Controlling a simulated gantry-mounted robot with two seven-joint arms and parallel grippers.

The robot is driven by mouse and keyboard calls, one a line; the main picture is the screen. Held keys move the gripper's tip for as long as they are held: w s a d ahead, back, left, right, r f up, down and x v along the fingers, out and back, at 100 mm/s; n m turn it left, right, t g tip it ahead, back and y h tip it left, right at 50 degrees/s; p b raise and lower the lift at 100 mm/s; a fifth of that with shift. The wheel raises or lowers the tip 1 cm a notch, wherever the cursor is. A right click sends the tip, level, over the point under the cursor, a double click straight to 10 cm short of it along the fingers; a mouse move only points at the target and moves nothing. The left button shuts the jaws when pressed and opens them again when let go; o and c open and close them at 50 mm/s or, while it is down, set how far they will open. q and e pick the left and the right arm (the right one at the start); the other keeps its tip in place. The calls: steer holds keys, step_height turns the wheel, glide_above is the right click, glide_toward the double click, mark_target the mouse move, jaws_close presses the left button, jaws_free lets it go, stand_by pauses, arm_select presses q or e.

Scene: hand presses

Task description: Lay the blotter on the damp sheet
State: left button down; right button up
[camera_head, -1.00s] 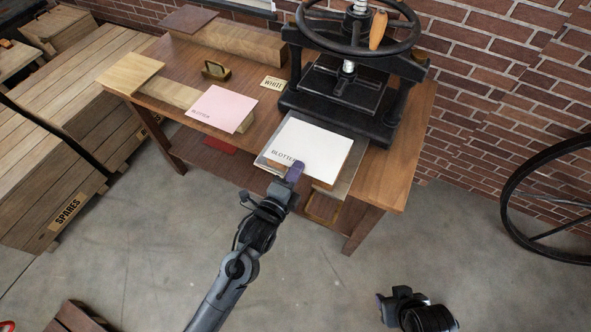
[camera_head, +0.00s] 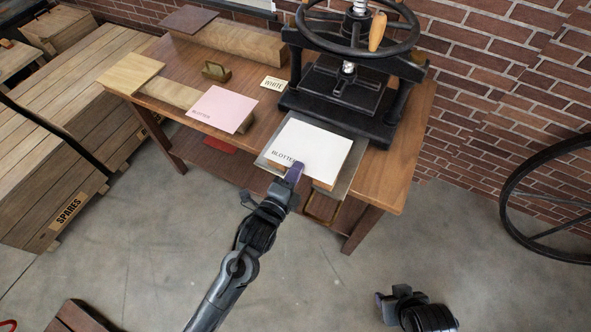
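A white blotter (camera_head: 318,145) marked "BLOTTER" lies over a grey plate (camera_head: 350,165) at the table's front, before the press. I cannot tell whether it rests flat. No damp sheet shows; whatever is under the blotter is hidden. My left gripper (camera_head: 295,171) is at the blotter's front edge, its purple fingertips overlapping that edge beside the lettering, and looks shut on it. A pink blotter (camera_head: 224,109) lies to the left on the table. My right gripper (camera_head: 386,300) is low at the right, away from the table; its fingers are too small to read.
The black press (camera_head: 345,92) with its handwheel (camera_head: 360,30) stands behind the plate. A "WHITE" card (camera_head: 273,83), a small brass holder (camera_head: 216,71) and wooden boards (camera_head: 134,74) are on the wooden table (camera_head: 395,180).

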stand_by(0.3)
arm_select(q)
steer(key=c, duration=1.1)
jaws_free()
steer(key=shift+s, duration=0.1)
steer(key=shift+p+v, duration=2.25)
steer(key=shift+v, duration=0.95)
steer(key=shift+f, duration=0.15)
